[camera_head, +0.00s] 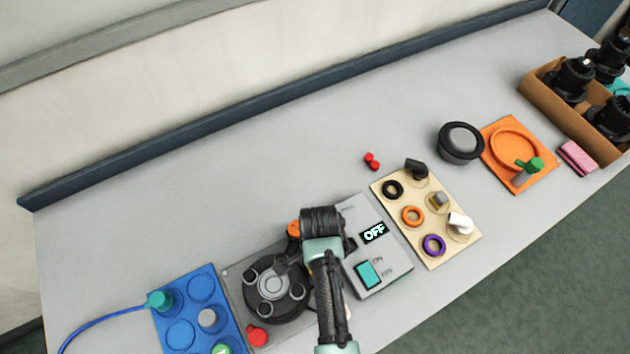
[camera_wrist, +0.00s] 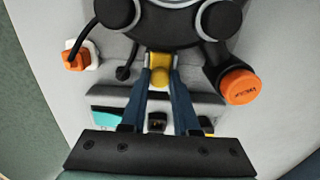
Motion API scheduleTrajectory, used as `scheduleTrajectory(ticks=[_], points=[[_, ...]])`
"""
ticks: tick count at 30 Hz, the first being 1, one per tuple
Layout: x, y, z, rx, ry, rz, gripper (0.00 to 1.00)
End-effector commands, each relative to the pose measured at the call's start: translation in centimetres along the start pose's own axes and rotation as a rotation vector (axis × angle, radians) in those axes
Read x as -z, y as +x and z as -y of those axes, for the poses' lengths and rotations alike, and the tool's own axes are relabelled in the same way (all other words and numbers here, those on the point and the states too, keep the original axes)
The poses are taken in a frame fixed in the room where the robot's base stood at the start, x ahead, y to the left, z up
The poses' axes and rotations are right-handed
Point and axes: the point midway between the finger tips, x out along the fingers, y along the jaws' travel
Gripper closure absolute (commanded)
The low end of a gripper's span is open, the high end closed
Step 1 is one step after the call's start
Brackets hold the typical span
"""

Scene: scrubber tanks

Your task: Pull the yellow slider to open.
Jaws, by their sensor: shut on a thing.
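The slider itself is hidden there behind my arm. I cannot tell how far the slider stands along its track.
A grey box with an OFF display (camera_head: 373,233) stands close on the right of my arm. A blue board (camera_head: 187,330) lies left of the unit. A beige peg board (camera_head: 403,221) and an orange tray (camera_head: 495,130) lie further right. The back of the counter is clear.

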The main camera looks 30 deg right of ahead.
Motion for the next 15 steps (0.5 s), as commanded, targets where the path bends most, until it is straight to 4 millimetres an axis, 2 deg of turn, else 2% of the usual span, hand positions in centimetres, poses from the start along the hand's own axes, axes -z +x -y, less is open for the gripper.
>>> scheduleTrajectory(ticks=[4,11,12,15], points=[[2.1,-0.1,0.0,0.000,0.005,0.000,1.00],[2.4,0.0,0.0,0.001,0.003,-0.005,1.00],[2.4,0.0,0.0,0.001,0.004,-0.005,0.69],[2.4,-0.1,0.0,0.002,0.004,-0.004,0.51]])
